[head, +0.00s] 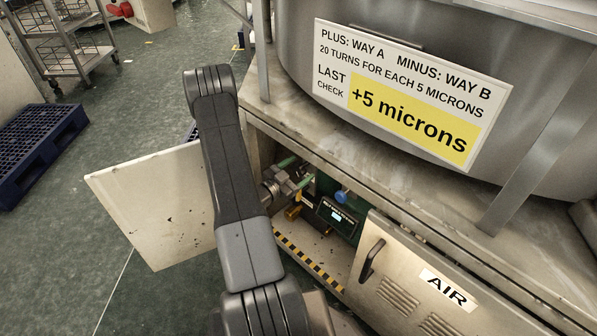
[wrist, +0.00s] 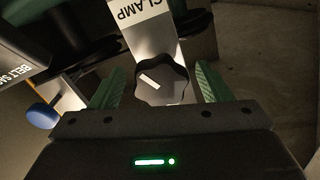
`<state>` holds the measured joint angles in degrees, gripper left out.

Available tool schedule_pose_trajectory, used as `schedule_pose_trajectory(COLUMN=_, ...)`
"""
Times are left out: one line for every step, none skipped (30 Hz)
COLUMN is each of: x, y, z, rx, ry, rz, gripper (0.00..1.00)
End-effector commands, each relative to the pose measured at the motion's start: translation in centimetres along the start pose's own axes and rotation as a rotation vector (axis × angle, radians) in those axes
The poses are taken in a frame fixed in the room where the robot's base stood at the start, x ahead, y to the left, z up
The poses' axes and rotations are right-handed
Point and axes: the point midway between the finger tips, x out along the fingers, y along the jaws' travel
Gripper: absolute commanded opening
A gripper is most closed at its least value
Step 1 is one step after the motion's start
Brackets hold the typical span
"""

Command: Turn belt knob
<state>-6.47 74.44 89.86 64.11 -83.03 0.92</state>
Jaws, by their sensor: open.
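A dark lobed knob (wrist: 163,88) with a white pointer mark sits between my gripper's two green fingers in the wrist view. It is on a pale plate (wrist: 150,40) lettered "CLAMP". My gripper (wrist: 158,74) is open, with a finger on each side of the knob; I cannot tell if either touches it. A label starting "BELT SA" (wrist: 20,52) is at the left, cut off by the edge. In the head view my gripper (head: 297,174) is inside the open cabinet bay, and the dark knob is hidden there.
A blue knob (head: 341,197) and a small lit display (head: 336,216) are right of my gripper. The cabinet door (head: 165,205) stands open at left; the "AIR" door (head: 425,285) is right. A sign (head: 410,95) reads "+5 microns", "PLUS: WAY A", "MINUS: WAY B", "20 turns for each 5 microns".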

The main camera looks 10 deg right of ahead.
Motion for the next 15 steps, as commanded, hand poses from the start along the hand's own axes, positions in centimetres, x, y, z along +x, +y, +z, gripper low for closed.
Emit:
schedule_pose_trajectory(x=0.23, y=0.02, z=0.02, rx=0.001, ry=0.0, rz=0.0, gripper=0.71)
schedule_pose_trajectory(x=0.3, y=0.01, z=0.02, rx=0.0, ry=0.0, rz=0.0, gripper=0.71)
schedule_pose_trajectory(x=0.37, y=0.0, z=0.01, rx=0.0, ry=0.0, rz=0.0, gripper=0.71)
schedule_pose_trajectory(x=0.4, y=-0.01, z=0.0, rx=0.0, ry=-0.001, rz=-0.001, gripper=0.71)
schedule_pose_trajectory(x=0.41, y=-0.01, z=0.0, rx=0.0, ry=-0.001, rz=-0.001, gripper=0.71)
schedule_pose_trajectory(x=0.41, y=-0.02, z=-0.01, rx=0.0, ry=-0.001, rz=-0.001, gripper=0.71)
schedule_pose_trajectory(x=0.41, y=-0.02, z=-0.01, rx=0.0, ry=-0.001, rz=-0.001, gripper=0.71)
schedule_pose_trajectory(x=0.4, y=-0.02, z=-0.01, rx=0.0, ry=-0.001, rz=-0.001, gripper=0.71)
schedule_pose_trajectory(x=0.4, y=-0.02, z=-0.01, rx=0.0, ry=-0.001, rz=-0.001, gripper=0.71)
schedule_pose_trajectory(x=0.4, y=-0.02, z=-0.01, rx=0.0, ry=-0.001, rz=-0.001, gripper=0.71)
schedule_pose_trajectory(x=0.39, y=-0.02, z=-0.01, rx=0.0, ry=-0.001, rz=-0.001, gripper=0.65)
schedule_pose_trajectory(x=0.39, y=-0.02, z=-0.01, rx=0.0, ry=-0.001, rz=-0.001, gripper=0.57)
schedule_pose_trajectory(x=0.39, y=-0.02, z=-0.01, rx=0.0, ry=-0.001, rz=-0.001, gripper=0.51)
schedule_pose_trajectory(x=0.39, y=-0.02, z=-0.01, rx=0.0, ry=-0.001, rz=-0.001, gripper=0.45)
schedule_pose_trajectory(x=0.38, y=-0.01, z=0.0, rx=0.0, ry=-0.001, rz=-0.001, gripper=0.38)
